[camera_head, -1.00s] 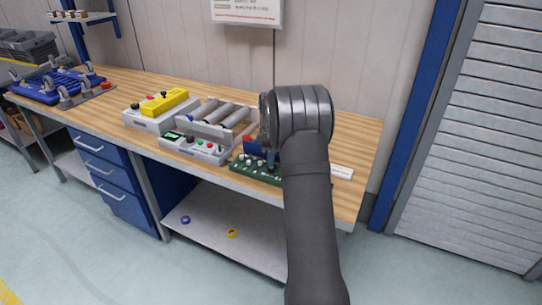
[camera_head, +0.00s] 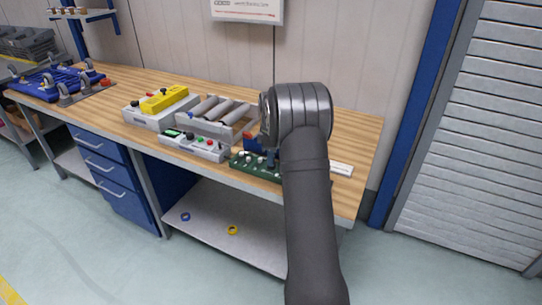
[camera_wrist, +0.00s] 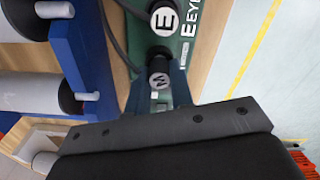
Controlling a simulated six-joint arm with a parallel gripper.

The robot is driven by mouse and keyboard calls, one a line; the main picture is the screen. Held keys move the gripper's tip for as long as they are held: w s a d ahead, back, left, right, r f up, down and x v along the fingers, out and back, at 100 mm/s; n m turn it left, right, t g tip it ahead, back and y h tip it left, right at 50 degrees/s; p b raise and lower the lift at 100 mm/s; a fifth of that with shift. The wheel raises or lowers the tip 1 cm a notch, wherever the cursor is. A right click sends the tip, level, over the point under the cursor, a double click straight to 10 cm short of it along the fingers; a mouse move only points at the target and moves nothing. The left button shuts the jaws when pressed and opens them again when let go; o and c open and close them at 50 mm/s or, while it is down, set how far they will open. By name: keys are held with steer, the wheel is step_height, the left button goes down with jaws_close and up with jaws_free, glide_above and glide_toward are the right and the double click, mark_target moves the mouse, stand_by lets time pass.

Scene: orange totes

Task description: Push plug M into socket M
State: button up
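Plug M is at the near end of a green board (camera_wrist: 203,35), in line with plug E (camera_wrist: 165,18). Socket M is hidden under the plug and fingers, so I cannot tell how deep the plug sits. In the head view the green board (camera_head: 243,168) lies at the bench's front edge; my arm hides most of the gripper.
A grey control box with buttons (camera_head: 192,147), a roller unit (camera_head: 246,119) and a box with a yellow pendant (camera_head: 148,117) stand left of the board. A dark cable (camera_wrist: 118,38) runs beside the plugs. The bench (camera_head: 345,132) is clear at the back right.

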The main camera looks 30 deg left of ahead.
steer(key=o, duration=0.5)
step_height(320, 180, up, 17)
steer(key=shift+r, duration=0.2)
stand_by(0.6)
step_height(320, 180, down, 18)
steer(key=shift+r, duration=0.35)
stand_by(0.4)
